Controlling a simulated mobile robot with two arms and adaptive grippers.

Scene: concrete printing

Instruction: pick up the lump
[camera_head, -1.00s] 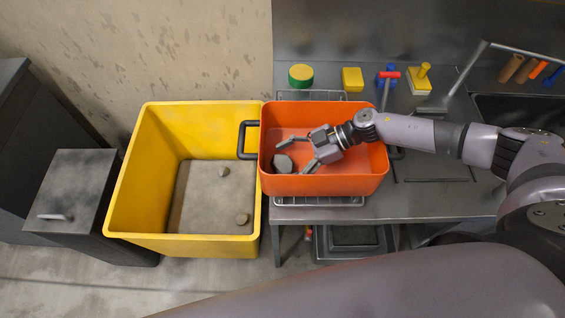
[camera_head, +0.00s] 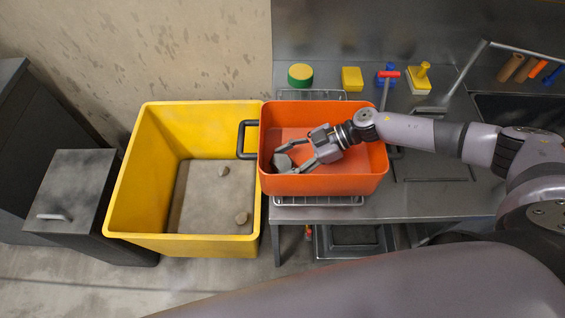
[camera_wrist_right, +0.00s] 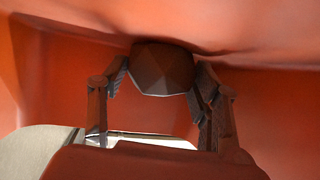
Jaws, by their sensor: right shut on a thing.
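The lump (camera_head: 283,162) is a grey faceted piece inside the orange tub (camera_head: 330,186), near its left wall. My right gripper (camera_head: 287,158) reaches into the tub from the right and is shut on the lump. In the right wrist view the lump (camera_wrist_right: 162,70) looks dark brown and sits between the two fingertips of my right gripper (camera_wrist_right: 162,76), with a finger against each side. Whether the lump touches the tub floor cannot be told. My left gripper is not in view.
A yellow bin (camera_head: 180,243) with two small lumps on its grey floor stands left of the tub. The tub sits on a wire rack on a metal bench (camera_head: 430,200). A green and yellow round block (camera_head: 300,75), a yellow block (camera_head: 352,78) and tools stand behind it.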

